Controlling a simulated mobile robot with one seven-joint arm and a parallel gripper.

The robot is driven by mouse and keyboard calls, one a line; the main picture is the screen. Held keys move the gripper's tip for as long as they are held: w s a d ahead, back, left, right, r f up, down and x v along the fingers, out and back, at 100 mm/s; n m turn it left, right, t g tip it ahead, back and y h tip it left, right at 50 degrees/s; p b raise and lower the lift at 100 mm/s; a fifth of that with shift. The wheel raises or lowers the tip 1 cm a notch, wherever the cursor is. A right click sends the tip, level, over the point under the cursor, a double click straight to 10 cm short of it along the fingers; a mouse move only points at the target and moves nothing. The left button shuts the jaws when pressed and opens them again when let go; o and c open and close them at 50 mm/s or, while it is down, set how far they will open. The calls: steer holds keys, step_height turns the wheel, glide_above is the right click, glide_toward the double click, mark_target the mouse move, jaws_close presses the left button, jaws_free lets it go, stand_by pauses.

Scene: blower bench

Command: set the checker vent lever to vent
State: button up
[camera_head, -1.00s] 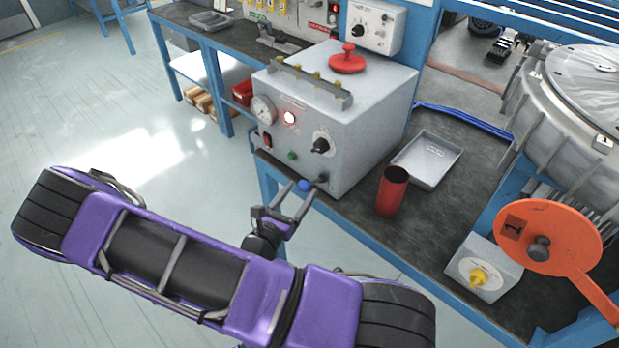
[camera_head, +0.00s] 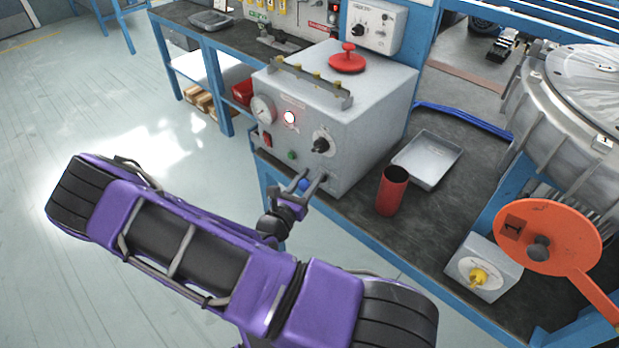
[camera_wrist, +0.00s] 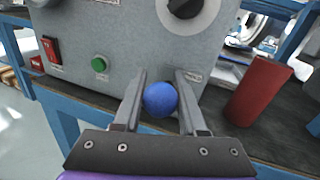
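The checker is a grey box (camera_head: 375,105) on the bench, with a gauge, a lit red lamp and a black dial on its front. A blue ball knob (camera_head: 304,186) sits low on that front, and I take it for the vent lever's end. It also shows in the wrist view (camera_wrist: 160,99). My gripper (camera_head: 314,175) is open, with one finger on each side of the blue knob. In the wrist view the gaps beside the knob are very small, and contact is unclear. The lever's stem is hidden behind the knob, and I cannot read its setting.
A red cylinder (camera_head: 391,191) and a grey tray (camera_head: 428,160) stand right of the checker. A box with a yellow knob (camera_head: 484,268) and an orange disc-shaped handle (camera_head: 575,235) are further right. The floor at left is clear.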

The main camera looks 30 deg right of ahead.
jaws_close()
stand_by(0.9)
